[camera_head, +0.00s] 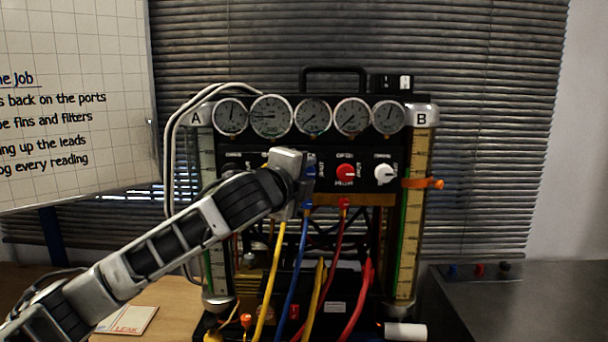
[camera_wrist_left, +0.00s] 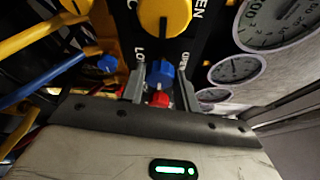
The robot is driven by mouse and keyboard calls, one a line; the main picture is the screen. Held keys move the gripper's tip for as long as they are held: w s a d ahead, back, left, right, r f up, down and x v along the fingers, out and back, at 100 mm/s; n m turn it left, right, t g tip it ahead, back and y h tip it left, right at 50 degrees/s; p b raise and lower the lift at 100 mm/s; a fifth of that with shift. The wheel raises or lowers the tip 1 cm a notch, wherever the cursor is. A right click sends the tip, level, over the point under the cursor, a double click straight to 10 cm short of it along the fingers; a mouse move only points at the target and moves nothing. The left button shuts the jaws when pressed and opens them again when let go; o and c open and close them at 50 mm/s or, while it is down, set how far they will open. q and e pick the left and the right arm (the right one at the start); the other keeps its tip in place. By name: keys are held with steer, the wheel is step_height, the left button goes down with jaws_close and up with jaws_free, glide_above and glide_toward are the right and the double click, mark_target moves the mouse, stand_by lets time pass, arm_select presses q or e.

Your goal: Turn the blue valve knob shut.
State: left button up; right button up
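The blue valve knob (camera_wrist_left: 160,73) shows in the left wrist view, between the yellow knob and the red knob on the black panel. My left gripper (camera_wrist_left: 160,84) is open, with one finger on each side of the blue knob and a small gap seen on both sides. In the head view, my left gripper and wrist stand in front of the panel and hide much of the blue knob; a blue part (camera_head: 310,171) shows at their right edge. Whether a finger touches the knob cannot be told. My right gripper is in neither view.
A red knob (camera_head: 345,173) and a white knob (camera_head: 385,174) sit to the right on the panel. A yellow knob (camera_wrist_left: 165,17) is close to the fingers. Gauges (camera_head: 313,116) line the top. Yellow, blue and red hoses (camera_head: 335,250) hang below. A whiteboard (camera_head: 75,95) stands left.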

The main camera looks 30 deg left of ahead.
arm_select(q)
steer(key=o, duration=0.3)
steer(key=shift+o, duration=0.2)
steer(key=s+d+r+b, duration=0.1)
steer(key=s+d+b, duration=0.1)
steer(key=s+b, duration=0.7)
steer(key=s, duration=0.6)
steer(key=shift+s+d, duration=0.3)
steer(key=shift+s, duration=0.05)
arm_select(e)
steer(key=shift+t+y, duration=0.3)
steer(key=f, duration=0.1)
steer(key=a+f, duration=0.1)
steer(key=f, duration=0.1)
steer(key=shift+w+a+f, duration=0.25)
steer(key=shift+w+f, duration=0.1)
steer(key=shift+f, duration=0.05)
